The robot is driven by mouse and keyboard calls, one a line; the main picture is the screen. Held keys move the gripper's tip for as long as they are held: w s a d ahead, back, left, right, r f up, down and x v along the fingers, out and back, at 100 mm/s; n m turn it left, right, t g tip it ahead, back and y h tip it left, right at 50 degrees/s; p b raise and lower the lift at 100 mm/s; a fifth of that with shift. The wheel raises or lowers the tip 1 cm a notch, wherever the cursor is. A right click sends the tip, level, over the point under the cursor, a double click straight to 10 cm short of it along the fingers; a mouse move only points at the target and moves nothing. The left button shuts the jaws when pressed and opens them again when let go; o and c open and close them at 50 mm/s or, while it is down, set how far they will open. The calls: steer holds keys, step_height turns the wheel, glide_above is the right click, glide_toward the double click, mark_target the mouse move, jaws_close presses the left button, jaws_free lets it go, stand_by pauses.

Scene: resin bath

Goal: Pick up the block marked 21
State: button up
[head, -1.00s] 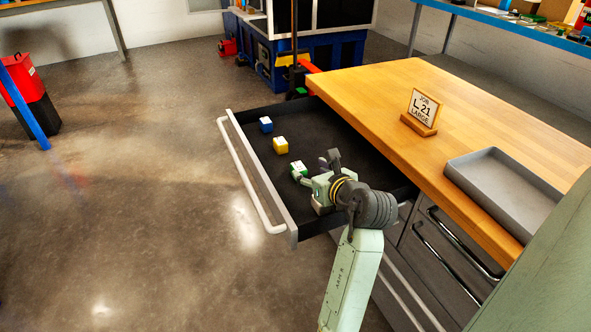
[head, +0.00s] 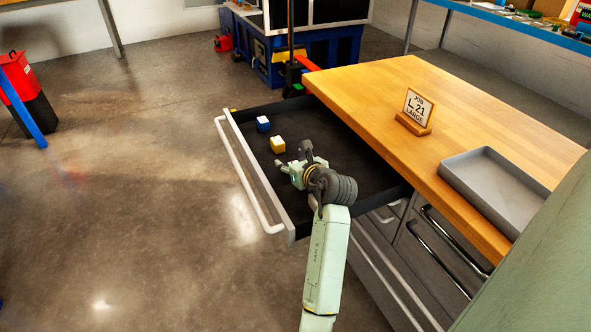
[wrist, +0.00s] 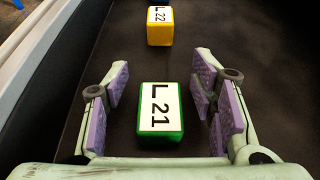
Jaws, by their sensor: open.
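The green block marked L 21 (wrist: 160,112) lies on the dark drawer floor with its white label facing up. In the head view my gripper (head: 283,170) is low in the open drawer and hides the green block. The yellow block marked L 22 (wrist: 159,33) lies just beyond the fingers; it also shows in the head view (head: 278,145).
The open drawer (head: 237,165) also holds a blue block (head: 263,124) farther back. On the wooden worktop (head: 390,90) stand a sign reading JOB L 21 LARGE (head: 416,108) and an empty grey tray (head: 500,190). The drawer's front wall is left of my gripper.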

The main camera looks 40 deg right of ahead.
steer(key=shift+c, duration=0.3)
jaws_close()
steer(key=shift+r, duration=0.1)
